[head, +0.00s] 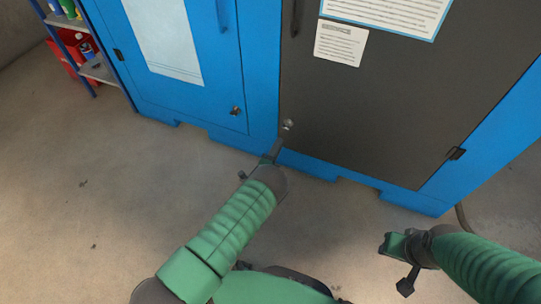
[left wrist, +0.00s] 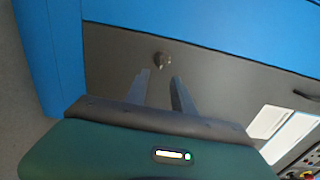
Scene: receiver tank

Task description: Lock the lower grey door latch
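The lower latch (head: 288,125) is a small metallic knob near the bottom left corner of the grey door (head: 375,110). The door looks closed. In the left wrist view the latch (left wrist: 162,59) sits just beyond the fingertips. My left gripper (head: 275,151) is just below the latch in the head view. In the left wrist view its two fingers (left wrist: 160,76) are apart, with nothing between them, and point at the latch. They look short of touching it. My right gripper (head: 392,244) hangs at the lower right, away from the door; its fingers are not clear.
A blue door (head: 195,60) with its own latch (head: 235,111) is to the left. A hinge (head: 456,153) is at the grey door's lower right. A shelf (head: 100,70) with a red bin stands at the far left. The floor in front of the cabinet is mostly clear.

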